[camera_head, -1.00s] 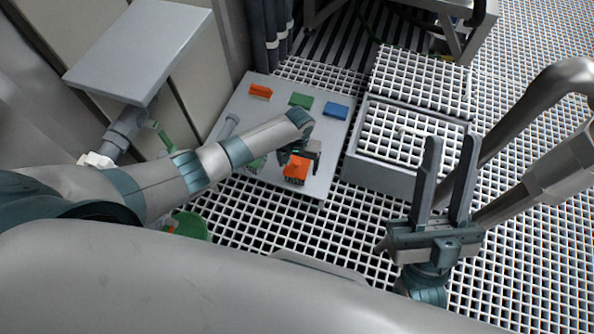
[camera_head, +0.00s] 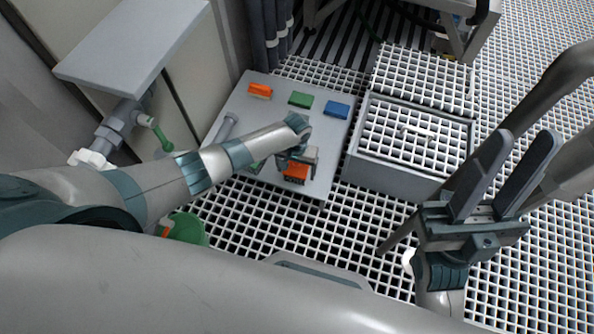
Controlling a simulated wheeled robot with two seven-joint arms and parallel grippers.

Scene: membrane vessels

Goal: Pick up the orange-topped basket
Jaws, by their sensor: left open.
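The orange-topped basket (camera_head: 295,173) is on the near right part of a light grey board, with an orange top and a darker lower side. My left gripper (camera_head: 298,157) is open right at its far edge and partly covers it. I cannot tell whether the fingers touch it or are around it. My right gripper (camera_head: 505,175) is open and empty at the right, its two long fingers pointing up in the picture.
The grey board (camera_head: 230,100) also carries an orange block (camera_head: 260,91), a green block (camera_head: 300,100) and a blue block (camera_head: 337,110). A grey box with a grid lid (camera_head: 405,135) stands to the right. A green round container (camera_head: 188,229) is at lower left.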

